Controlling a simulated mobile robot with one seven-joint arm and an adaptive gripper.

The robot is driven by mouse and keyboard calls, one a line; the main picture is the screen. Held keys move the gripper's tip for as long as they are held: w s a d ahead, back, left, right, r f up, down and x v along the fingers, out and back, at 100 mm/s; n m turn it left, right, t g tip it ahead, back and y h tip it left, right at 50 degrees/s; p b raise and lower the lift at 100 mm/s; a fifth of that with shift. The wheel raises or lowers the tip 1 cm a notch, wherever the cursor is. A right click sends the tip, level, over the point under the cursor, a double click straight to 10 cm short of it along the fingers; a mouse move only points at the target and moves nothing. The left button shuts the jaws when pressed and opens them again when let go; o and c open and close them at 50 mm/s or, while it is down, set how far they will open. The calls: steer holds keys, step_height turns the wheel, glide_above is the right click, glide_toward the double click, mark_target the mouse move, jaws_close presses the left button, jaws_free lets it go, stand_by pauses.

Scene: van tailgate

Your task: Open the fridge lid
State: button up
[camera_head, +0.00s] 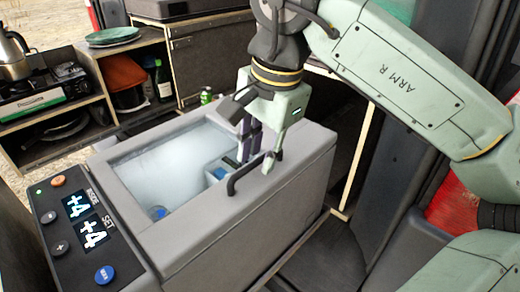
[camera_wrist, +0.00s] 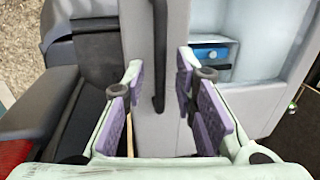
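The grey box fridge (camera_head: 315,180) stands in the middle of the head view. Its lid (camera_head: 190,240) looks closed, with a pale, hazy window (camera_head: 150,165) through which the inside shows. A black bar handle (camera_head: 233,184) sits along the lid's edge, and it shows upright in the wrist view (camera_wrist: 160,60). My gripper (camera_head: 260,157) is over the handle, fingers pointing down. In the wrist view my gripper (camera_wrist: 158,75) is open, with its purple-padded fingers apart and the handle between them in the picture. I see no clear contact; how far down the fingers reach is hard to tell.
A control panel (camera_head: 78,235) with two "+4" displays is on the fridge's left end. Behind are wooden shelves with a stove (camera_head: 45,90), a kettle (camera_head: 12,55) and plates (camera_head: 113,36). A small green can (camera_head: 206,96) stands just behind the fridge.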

jaws_close()
stand_by(0.6)
